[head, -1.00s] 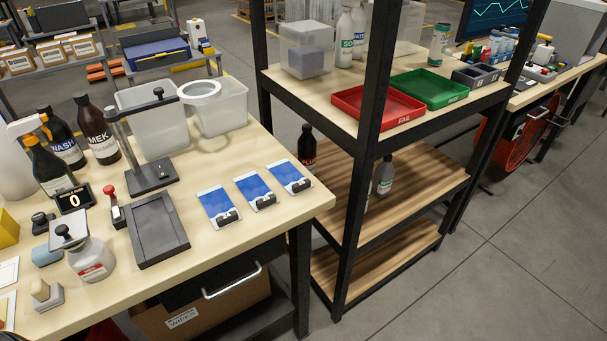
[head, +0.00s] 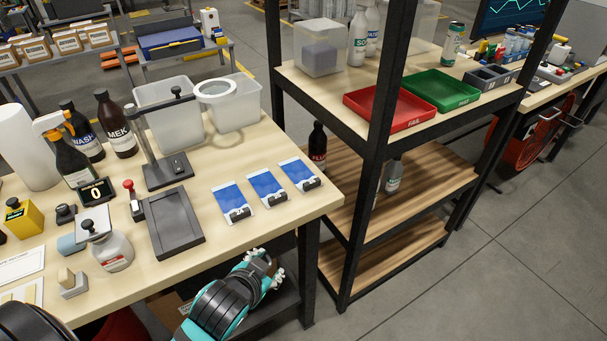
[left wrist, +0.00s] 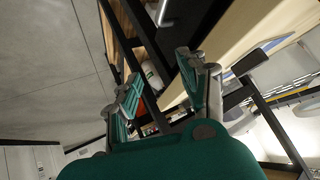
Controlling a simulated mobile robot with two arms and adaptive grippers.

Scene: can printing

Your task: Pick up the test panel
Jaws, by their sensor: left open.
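Three flat test panels, blue with white edges and a black clip at the near end, lie in a row on the light wooden table (head: 190,245): the left panel (head: 231,197), the middle panel (head: 264,183) and the right panel (head: 296,170). My left gripper (head: 272,267) is in front of the table's front edge, nearer the camera than the panels and apart from them. In the left wrist view, its two teal fingers (left wrist: 160,85) are spread with nothing between them. My right gripper is in neither current view.
A dark tray (head: 174,224) and a stand with a ring (head: 168,172) are left of the panels. A black-framed shelf with a red tray (head: 388,108) and green tray (head: 441,91) rises on the right.

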